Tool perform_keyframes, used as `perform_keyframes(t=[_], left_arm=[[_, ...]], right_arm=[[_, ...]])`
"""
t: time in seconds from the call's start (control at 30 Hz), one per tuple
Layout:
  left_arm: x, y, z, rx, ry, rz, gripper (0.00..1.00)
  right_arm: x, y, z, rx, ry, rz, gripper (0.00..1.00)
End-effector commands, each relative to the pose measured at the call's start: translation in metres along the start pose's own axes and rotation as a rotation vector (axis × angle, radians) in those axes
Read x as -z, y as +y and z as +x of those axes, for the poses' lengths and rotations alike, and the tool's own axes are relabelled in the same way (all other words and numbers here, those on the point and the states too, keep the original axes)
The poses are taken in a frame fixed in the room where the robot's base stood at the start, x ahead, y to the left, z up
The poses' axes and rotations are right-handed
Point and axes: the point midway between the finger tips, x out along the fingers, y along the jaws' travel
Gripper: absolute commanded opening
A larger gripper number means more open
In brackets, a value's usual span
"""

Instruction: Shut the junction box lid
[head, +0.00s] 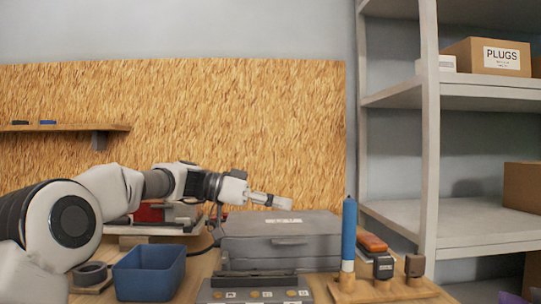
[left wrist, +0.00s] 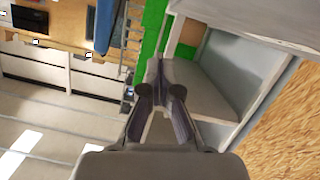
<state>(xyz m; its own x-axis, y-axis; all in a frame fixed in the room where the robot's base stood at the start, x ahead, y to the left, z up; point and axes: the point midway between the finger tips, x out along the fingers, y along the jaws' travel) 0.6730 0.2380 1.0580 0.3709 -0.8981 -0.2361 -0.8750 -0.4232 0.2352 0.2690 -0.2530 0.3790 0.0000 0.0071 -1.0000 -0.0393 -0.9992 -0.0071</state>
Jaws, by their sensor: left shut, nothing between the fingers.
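A wide grey box (head: 270,252) stands on the bench in the middle of the head view; I take it to be the junction box. Its flat grey lid (head: 305,222), with a white label, appears to lie down on the box, though I cannot tell whether it is fully seated. My left gripper (head: 283,202) is shut and empty, reaching in from the left just above the lid's back part; contact cannot be judged. In the left wrist view the closed fingers (left wrist: 158,72) point out past the bench, and the box does not show. My right gripper is out of view.
A blue bin (head: 149,272) stands front left. A grey panel (head: 255,296) lies before the box. A blue upright tool (head: 349,235) and small items stand in a wooden holder (head: 390,291) at right. Grey shelving (head: 429,130) rises behind them. The air above the box is mostly clear.

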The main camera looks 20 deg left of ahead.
Motion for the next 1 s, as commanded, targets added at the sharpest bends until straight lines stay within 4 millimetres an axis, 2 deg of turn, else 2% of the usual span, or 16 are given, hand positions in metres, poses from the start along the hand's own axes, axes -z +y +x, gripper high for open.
perform_keyframes(t=[0.27, 0.37, 0.5, 0.53, 0.7, 0.8, 0.9, 1.0], left_arm=[[0.002, 0.001, 0.0, 0.0, 0.0, -0.001, 0.0], [0.013, 0.005, -0.003, 0.002, 0.001, 0.0, 0.0], [0.043, 0.019, -0.01, 0.011, 0.003, 0.0, 0.0], [0.046, 0.02, -0.015, 0.013, 0.005, -0.002, 0.0], [0.039, 0.021, -0.065, 0.012, 0.008, -0.003, 0.0], [0.038, 0.023, -0.088, 0.012, 0.006, -0.003, 0.0], [0.037, 0.024, -0.102, 0.012, 0.004, -0.003, 0.0], [0.036, 0.024, -0.108, 0.011, 0.004, -0.004, 0.0]], right_arm=[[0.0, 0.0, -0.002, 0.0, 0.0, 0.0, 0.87], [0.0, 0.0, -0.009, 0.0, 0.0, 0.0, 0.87], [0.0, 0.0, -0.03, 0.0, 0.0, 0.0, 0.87], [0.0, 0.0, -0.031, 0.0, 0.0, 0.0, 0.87], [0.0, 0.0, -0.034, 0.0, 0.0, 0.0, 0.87], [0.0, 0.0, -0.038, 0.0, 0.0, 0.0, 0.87], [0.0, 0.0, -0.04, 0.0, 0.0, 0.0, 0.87], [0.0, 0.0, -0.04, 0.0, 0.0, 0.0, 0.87]])
